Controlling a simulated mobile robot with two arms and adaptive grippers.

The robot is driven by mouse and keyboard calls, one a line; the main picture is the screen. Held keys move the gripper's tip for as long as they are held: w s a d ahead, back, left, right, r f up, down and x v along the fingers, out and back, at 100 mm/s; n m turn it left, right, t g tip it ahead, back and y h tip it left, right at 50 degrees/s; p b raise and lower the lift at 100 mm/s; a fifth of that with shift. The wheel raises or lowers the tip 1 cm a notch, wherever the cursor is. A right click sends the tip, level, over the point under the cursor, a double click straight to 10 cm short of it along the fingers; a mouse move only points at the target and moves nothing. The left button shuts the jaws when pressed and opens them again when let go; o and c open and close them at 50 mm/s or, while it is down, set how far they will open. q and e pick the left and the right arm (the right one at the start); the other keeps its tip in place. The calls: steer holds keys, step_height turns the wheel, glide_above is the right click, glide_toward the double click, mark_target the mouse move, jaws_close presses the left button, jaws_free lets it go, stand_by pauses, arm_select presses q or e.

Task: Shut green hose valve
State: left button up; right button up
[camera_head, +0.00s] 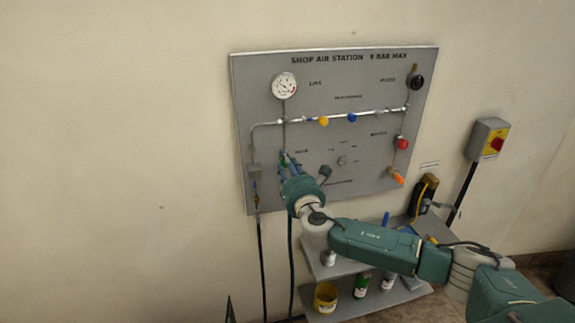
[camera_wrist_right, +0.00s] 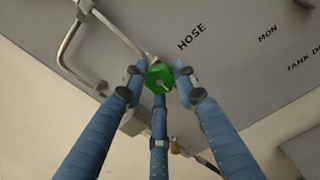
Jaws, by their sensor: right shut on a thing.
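The green hose valve knob (camera_wrist_right: 159,76) shows in the right wrist view, below and left of the word HOSE on the grey panel. My right gripper (camera_wrist_right: 160,72) has its three blue fingers closed around this knob, touching its sides. In the head view my right gripper (camera_head: 287,158) reaches up to the lower left part of the panel (camera_head: 245,95). There the knob is mostly hidden behind my fingers. My left gripper is in neither view.
A gauge (camera_head: 285,85), yellow knob (camera_head: 323,121), blue knob (camera_head: 352,118) and red knob (camera_head: 402,143) are on the panel. A shelf (camera_head: 345,267) with cans stands below. The wall at left is clear.

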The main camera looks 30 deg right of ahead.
steer(key=shift+f+m+b, duration=0.1)
steer(key=shift+m+b, duration=3.4)
steer(key=shift+m, duration=14.3)
steer(key=o, duration=1.2)
steer(key=shift+c, duration=0.2)
